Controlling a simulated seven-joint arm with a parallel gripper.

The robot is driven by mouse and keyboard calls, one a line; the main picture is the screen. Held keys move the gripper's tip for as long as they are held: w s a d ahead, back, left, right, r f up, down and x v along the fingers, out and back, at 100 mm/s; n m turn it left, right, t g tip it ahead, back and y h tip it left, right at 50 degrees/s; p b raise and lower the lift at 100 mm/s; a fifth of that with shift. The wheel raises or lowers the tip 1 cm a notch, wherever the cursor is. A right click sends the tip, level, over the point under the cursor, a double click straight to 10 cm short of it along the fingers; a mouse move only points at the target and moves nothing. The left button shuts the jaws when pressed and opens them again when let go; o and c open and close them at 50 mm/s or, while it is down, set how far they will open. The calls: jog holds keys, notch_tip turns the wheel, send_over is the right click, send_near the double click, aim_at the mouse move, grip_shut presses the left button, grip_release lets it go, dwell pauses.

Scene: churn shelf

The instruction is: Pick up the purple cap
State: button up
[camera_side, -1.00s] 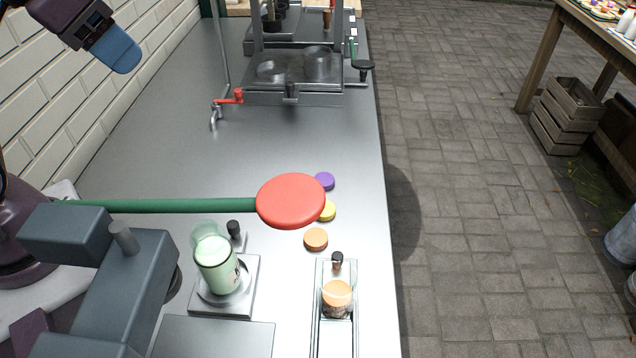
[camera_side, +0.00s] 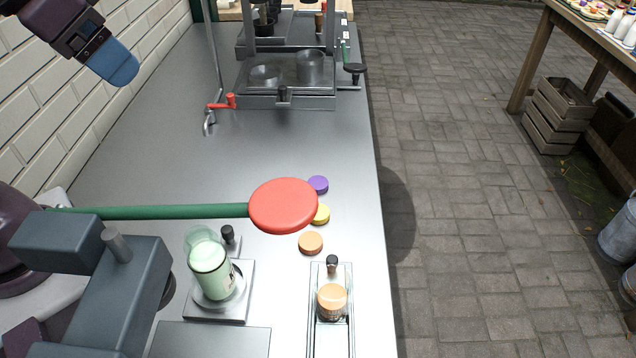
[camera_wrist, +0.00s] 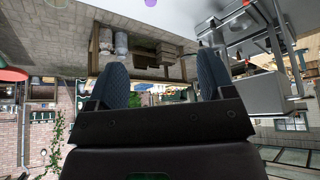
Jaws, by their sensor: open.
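The purple cap (camera_side: 319,184) lies flat on the metal counter in the side view, just beyond the red round paddle head (camera_side: 284,206), which overlaps its near left edge in the picture. My gripper (camera_side: 116,64) is at the upper left, raised beside the white brick wall and well away from the cap. In the wrist view my gripper (camera_wrist: 161,82) shows two blue fingers spread wide with nothing between them. A purplish round shape is cut off at the top edge there; I cannot tell surely whether it is the cap.
A yellow cap (camera_side: 321,214) and an orange cap (camera_side: 311,243) lie nearer than the purple one. The paddle's green rod (camera_side: 150,212) crosses the counter. A green-filled jar (camera_side: 211,270) and an orange-topped jar (camera_side: 332,301) stand in front.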

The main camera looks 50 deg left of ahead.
jog(key=w+f+g, duration=0.3)
jog(key=w, duration=0.1)
jog(key=n+g, duration=0.3)
jog(key=n, duration=1.4)
send_over(318, 182)
notch_tip(318, 182, down, 19)
notch_tip(318, 182, down, 13)
jog(key=shift+r, duration=0.1)
jog(key=c, duration=1)
